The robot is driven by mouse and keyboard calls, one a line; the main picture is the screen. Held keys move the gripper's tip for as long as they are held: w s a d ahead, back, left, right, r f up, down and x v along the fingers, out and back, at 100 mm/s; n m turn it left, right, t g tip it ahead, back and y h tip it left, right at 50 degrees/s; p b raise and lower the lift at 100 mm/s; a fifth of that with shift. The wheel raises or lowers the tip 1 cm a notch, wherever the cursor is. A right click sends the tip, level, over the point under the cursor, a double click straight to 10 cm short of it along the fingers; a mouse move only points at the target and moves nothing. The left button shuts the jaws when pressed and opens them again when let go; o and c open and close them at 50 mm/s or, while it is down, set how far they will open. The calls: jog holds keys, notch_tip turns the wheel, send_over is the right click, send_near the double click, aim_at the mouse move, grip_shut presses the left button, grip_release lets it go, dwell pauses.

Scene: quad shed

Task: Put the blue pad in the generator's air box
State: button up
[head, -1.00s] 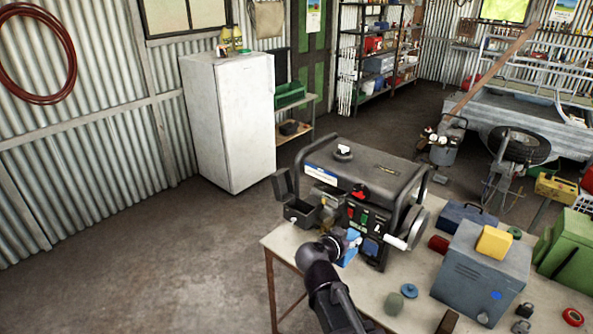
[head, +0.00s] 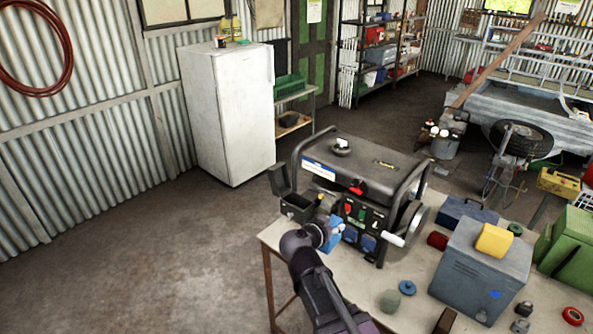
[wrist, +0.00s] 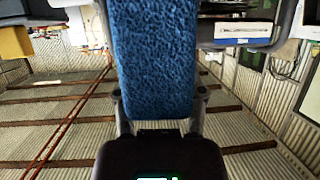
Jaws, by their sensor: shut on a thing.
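The blue pad (wrist: 154,60) fills the middle of the wrist view, a textured foam block held between the fingers of my gripper (wrist: 160,105). In the head view the pad (head: 336,226) shows as a small blue patch beside my gripper (head: 325,230), in front of the generator (head: 362,165). The generator is black with a tubular frame and stands on the bench. Its air box (head: 297,207) is a dark open box on its left side, with the lid (head: 278,179) standing up. The pad is close to the right of the air box. I cannot tell whether they touch.
The bench (head: 392,325) also holds a grey metal box (head: 480,270) with a yellow block (head: 494,241), a green case (head: 570,250), a blue toolbox (head: 465,215) and small round items. Open floor (head: 150,270) lies left of the bench.

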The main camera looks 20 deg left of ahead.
jog(key=shift+f+b, duration=0.95)
jog(key=shift+f, duration=0.05)
jog(key=shift+r, duration=0.1)
